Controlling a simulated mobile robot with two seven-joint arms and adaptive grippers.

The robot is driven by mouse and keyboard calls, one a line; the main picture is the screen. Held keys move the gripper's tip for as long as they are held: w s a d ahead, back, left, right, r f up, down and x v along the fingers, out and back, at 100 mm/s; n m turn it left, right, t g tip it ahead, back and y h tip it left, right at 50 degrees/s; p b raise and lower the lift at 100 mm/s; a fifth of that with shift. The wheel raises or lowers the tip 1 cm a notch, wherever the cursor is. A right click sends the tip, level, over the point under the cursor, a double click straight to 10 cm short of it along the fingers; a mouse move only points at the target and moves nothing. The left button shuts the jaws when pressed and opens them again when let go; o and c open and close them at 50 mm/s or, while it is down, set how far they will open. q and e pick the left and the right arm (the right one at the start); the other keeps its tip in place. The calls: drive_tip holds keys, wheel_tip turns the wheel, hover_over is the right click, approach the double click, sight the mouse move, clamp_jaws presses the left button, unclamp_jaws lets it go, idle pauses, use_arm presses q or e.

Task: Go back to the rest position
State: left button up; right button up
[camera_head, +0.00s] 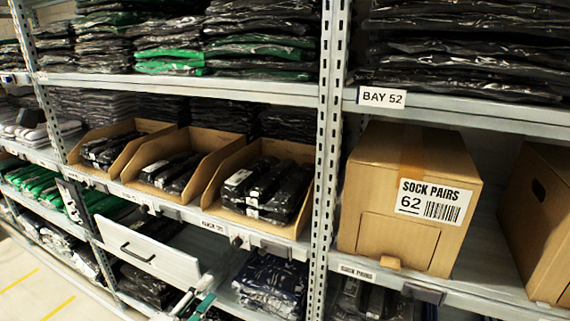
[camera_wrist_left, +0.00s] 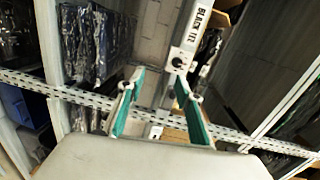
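My left gripper (camera_head: 203,300) shows only in small part at the bottom edge of the head view, in front of the lower shelf. In the left wrist view the same gripper (camera_wrist_left: 158,92) has its two teal-padded fingers spread apart with nothing between them. It is open and empty. A shelf upright and beam lie beyond the fingertips. My right gripper is in neither view.
A white drawer front (camera_head: 145,250) with a black handle stands out below the middle shelf. Open cardboard bins (camera_head: 210,195) hold packed garments. A closed SOCK PAIRS box (camera_head: 405,200) sits right of the perforated upright (camera_head: 328,130). Floor (camera_head: 30,290) shows at lower left.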

use_arm(q)
drive_tip(key=s+d+f+n+g+y, duration=0.1)
drive_tip(key=s+f+n+g, duration=0.1)
drive_tip(key=s+f+n, duration=0.6)
drive_tip(key=s+d+f+n+g+y, duration=0.1)
drive_tip(key=s+d+f+n+g, duration=0.1)
drive_tip(key=s+f+n, duration=0.6)
drive_tip(key=s+f+g, duration=0.1)
drive_tip(key=s+f, duration=0.2)
drive_tip(key=f, duration=0.2)
drive_tip(key=shift+s+d+g+y, duration=0.2)
drive_tip(key=shift+d+g+y, duration=0.1)
